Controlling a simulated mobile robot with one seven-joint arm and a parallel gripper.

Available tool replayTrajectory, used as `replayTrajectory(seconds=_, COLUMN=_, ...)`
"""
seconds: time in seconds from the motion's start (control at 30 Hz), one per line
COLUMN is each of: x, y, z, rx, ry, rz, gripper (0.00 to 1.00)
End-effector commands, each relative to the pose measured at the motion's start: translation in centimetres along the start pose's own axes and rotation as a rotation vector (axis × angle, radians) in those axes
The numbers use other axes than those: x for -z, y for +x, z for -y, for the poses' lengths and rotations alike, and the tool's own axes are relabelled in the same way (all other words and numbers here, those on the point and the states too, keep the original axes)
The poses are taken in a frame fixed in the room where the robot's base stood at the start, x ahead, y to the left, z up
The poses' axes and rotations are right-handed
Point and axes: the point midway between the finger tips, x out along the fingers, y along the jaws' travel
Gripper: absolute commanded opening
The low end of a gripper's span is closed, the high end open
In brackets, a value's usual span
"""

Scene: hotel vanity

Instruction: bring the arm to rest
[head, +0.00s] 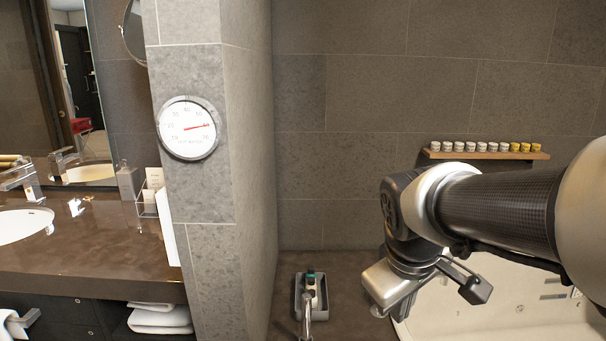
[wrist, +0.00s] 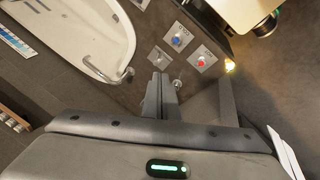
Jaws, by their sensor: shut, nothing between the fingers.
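My arm reaches in from the right edge of the head view, bent at a black joint. My gripper (head: 380,308) hangs below that joint, over the left end of the bathtub (head: 500,310). In the wrist view my gripper (wrist: 162,96) has its fingers together with nothing between them. It is clear of the things around it, as far as I can see. The fingertips are small and partly hidden by the hand in the head view.
A grey tray (head: 298,302) with a small item sits on the ledge left of my gripper. A wooden shelf (head: 485,155) holds several jars behind my arm. A tiled pillar with a round dial (head: 188,128) stands left. Red (wrist: 200,62) and blue (wrist: 177,41) knobs show near the tub spout.

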Motion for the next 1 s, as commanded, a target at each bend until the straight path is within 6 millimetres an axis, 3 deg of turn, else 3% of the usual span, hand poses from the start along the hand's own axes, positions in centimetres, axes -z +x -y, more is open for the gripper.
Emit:
replayTrajectory(seconds=0.03, x=-1.1, y=-1.4, z=0.6, rx=0.002, ry=0.079, rz=-0.031, gripper=0.0)
replayTrajectory(seconds=0.13, x=-2.7, y=-3.1, z=1.7, rx=0.02, ry=0.219, rz=-0.074, gripper=0.0)
replayTrajectory(seconds=0.47, x=-6.5, y=-6.1, z=5.1, rx=0.104, ry=0.551, rz=-0.186, gripper=0.0)
replayTrajectory(seconds=0.5, x=-5.8, y=-8.0, z=4.4, rx=0.103, ry=0.546, rz=-0.18, gripper=0.0)
replayTrajectory(seconds=0.77, x=-4.5, y=-13.4, z=2.6, rx=0.101, ry=0.541, rz=-0.177, gripper=0.0)
replayTrajectory(seconds=1.0, x=-2.8, y=-20.2, z=0.5, rx=0.101, ry=0.539, rz=-0.176, gripper=0.0)
